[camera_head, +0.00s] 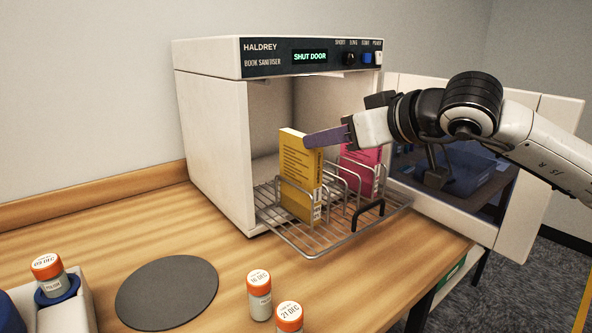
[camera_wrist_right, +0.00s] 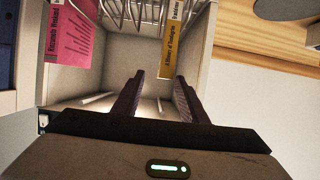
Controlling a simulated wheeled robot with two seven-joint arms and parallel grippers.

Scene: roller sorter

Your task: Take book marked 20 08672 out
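A yellow book (camera_head: 300,176) stands upright in the wire rack (camera_head: 310,241) that sticks out of the open book sanitiser (camera_head: 215,130). A pink book (camera_head: 362,170) stands behind it to the right. Which one is marked 20 08672 is too small to read. My right gripper (camera_head: 312,140) is at the yellow book's upper right edge in the head view. In the right wrist view its two fingers (camera_wrist_right: 160,76) are apart with nothing between them. The yellow book (camera_wrist_right: 173,42) and pink book (camera_wrist_right: 73,38) lie beyond the fingertips. My left gripper is not in view.
The sanitiser's display (camera_head: 310,56) reads SHUT DOOR. Its door (camera_head: 520,130) hangs open at the right, behind my right arm. A dark round mat (camera_head: 167,292) lies on the wooden counter. Orange-capped jars (camera_head: 259,295) stand near the front.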

